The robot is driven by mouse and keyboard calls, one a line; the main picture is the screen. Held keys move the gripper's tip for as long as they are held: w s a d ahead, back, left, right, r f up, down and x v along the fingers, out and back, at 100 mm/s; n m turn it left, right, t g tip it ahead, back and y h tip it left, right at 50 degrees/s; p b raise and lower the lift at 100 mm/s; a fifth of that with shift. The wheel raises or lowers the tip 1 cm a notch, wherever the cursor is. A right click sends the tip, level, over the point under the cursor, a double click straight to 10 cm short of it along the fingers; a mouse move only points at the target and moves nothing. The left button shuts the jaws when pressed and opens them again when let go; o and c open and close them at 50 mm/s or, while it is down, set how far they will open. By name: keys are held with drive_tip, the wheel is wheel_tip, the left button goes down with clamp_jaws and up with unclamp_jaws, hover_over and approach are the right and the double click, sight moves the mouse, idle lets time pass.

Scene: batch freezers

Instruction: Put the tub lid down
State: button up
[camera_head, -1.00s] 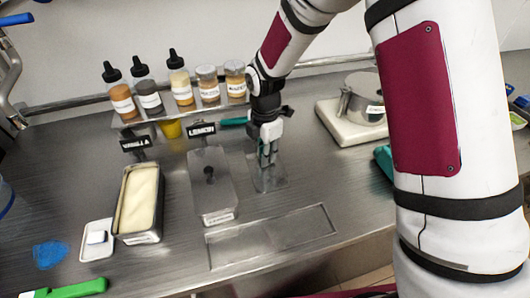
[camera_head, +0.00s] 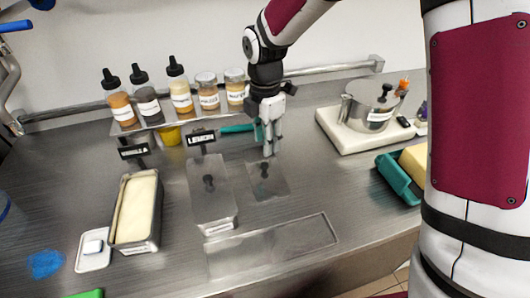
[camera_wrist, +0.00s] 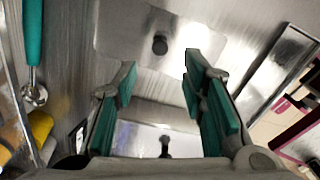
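The loose tub lid (camera_head: 277,186), a clear grey plate with a dark knob, lies flat on the steel counter, right of the lidded lemon tub (camera_head: 216,213). My gripper (camera_head: 270,152) is just behind and above the lid's knob. In the wrist view my gripper (camera_wrist: 158,73) has its green-padded fingers spread with nothing between them. The lid (camera_wrist: 125,32) and its knob lie beyond the fingertips, apart from them. The vanilla tub (camera_head: 124,238) stands uncovered at the left, full of pale ice cream.
A rail of bottles and jars (camera_head: 180,92) stands behind. A pot (camera_head: 370,105) on a white scale is at back right, with a green-handled tool (camera_head: 238,128) behind my gripper. A recessed panel (camera_head: 290,238) lies in front. A small white dish (camera_head: 93,262) is at left.

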drive_tip(key=shift+r, duration=1.85)
drive_tip(key=s+d+r+m+t, duration=0.1)
drive_tip(key=s+d+r+m, duration=0.45)
drive_tip(key=r, duration=0.25)
drive_tip(key=s+d+r+m+t, duration=0.2)
drive_tip(key=s+d+r+m, duration=0.1)
drive_tip(key=s+m, duration=0.6)
drive_tip(key=s+d+r+m+t, duration=0.2)
drive_tip(key=s+d+m, duration=0.4)
drive_tip(key=s+m, duration=0.3)
drive_tip(key=shift+s+r, duration=0.45)
drive_tip(key=shift+s, duration=0.1)
